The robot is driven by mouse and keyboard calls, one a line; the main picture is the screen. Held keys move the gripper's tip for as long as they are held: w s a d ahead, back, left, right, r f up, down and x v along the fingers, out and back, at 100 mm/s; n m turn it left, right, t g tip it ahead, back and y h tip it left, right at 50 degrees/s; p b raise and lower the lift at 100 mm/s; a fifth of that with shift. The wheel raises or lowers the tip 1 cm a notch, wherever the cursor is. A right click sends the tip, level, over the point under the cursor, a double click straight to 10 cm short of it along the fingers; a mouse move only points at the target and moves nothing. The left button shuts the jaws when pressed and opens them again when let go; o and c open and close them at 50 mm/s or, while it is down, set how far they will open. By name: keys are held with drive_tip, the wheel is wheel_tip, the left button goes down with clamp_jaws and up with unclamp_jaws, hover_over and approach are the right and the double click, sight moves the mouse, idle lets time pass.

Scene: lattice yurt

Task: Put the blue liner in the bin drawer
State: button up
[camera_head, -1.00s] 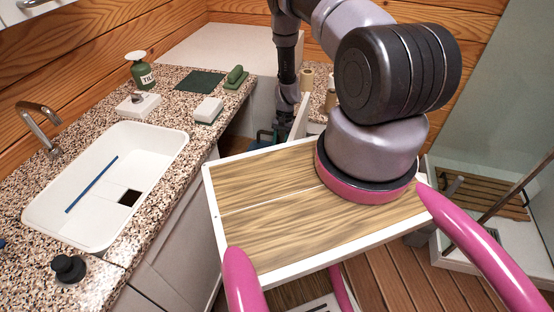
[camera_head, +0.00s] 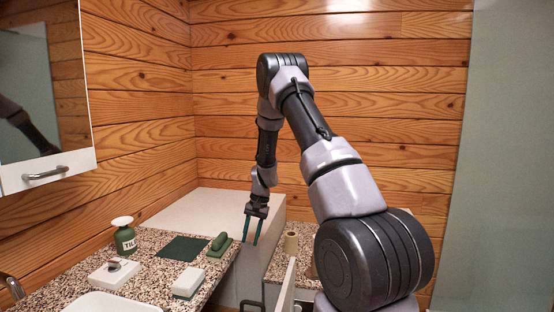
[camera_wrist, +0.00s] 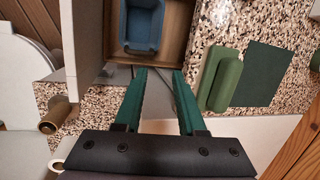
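The blue liner (camera_wrist: 142,22) is an open blue tub in the wrist view, seen from above. It stands inside the bin drawer, whose wooden floor (camera_wrist: 175,35) shows beside it. The liner is cut off by the top edge, and it is hidden in the head view. A pale upright panel (camera_head: 286,288) in the head view looks like the drawer front. My gripper (camera_wrist: 160,72) has two green fingers, spread apart with nothing between them. It points down near the drawer and is apart from the liner. It also shows in the head view (camera_head: 251,240), beside the counter edge.
The speckled counter (camera_head: 150,243) holds a green soap bottle (camera_head: 124,238), a white dish (camera_head: 113,273), a white-topped block (camera_head: 188,282), a dark green mat (camera_head: 181,248) and a green roll-shaped item (camera_head: 219,244).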

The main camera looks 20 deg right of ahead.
drive_tip(key=s+a+r+n+t, duration=0.15)
drive_tip(key=s+r, duration=0.35)
drive_tip(key=r, duration=0.9)
drive_tip(key=s+a+r+t, duration=0.15)
drive_tip(key=s+r, duration=0.35)
drive_tip(key=r, duration=1)
drive_tip(key=s+r+t, duration=0.2)
drive_tip(key=s+r, duration=0.3)
drive_tip(key=s, duration=0.5)
drive_tip(key=s+r+t+h, duration=0.1)
drive_tip(key=s+r, duration=0.4)
drive_tip(key=s, duration=0.5)
drive_tip(key=shift+s+r+t, duration=0.15)
drive_tip(key=shift+s+t, duration=0.25)
drive_tip(key=shift+t, duration=0.4)
drive_tip(key=shift+n, duration=0.25)
